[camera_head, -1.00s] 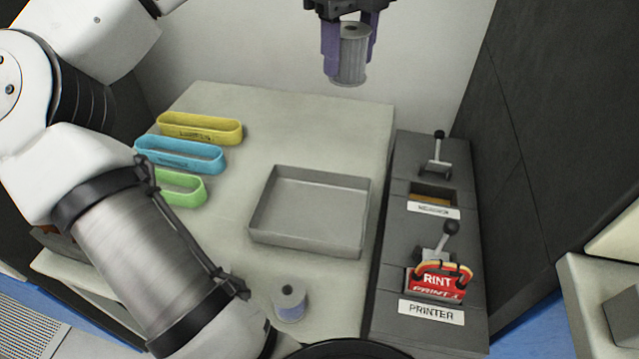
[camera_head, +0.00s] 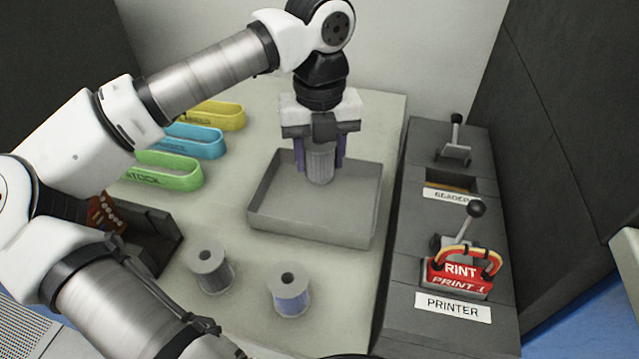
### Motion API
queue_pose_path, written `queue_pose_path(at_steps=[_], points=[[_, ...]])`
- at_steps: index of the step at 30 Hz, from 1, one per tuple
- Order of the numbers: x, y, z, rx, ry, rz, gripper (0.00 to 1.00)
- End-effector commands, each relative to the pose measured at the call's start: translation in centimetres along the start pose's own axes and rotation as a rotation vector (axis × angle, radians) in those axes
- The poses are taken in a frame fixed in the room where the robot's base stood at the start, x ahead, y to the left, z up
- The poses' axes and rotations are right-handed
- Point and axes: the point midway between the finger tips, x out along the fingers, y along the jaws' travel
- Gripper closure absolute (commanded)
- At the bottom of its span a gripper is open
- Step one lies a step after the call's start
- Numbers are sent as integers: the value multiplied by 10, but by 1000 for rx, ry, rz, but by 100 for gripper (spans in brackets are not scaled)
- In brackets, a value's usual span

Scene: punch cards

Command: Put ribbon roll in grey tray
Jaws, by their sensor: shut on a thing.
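My gripper (camera_head: 320,160), with purple fingers, points down over the grey tray (camera_head: 300,224). It is shut on a grey ribbon roll (camera_head: 320,163), held upright between the fingers. The roll's lower end shows against the tray's inside, towards the back wall. I cannot tell whether it touches the tray floor. The tray is a shallow open box and looks otherwise empty. Two more rolls stand on the table in front of the tray: a grey one (camera_head: 211,270) and one with a bluish winding (camera_head: 290,292).
Yellow (camera_head: 222,114), blue (camera_head: 192,138) and green (camera_head: 165,170) open holders stand at the left. A dark box (camera_head: 150,245) is at the front left. At the right, a dark console (camera_head: 410,270) carries levers, a reader slot and a red printer tag (camera_head: 460,276).

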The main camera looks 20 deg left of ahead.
Motion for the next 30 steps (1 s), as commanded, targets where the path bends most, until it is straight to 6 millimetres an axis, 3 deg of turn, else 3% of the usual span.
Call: queue_pose_path(at_steps=[16, 29, 30], points=[[63, 0, 0, -1, 1, -1, 80], [71, 0, 0, -1, -1, 0, 80], [69, 0, 0, -1, 0, 0, 50]])
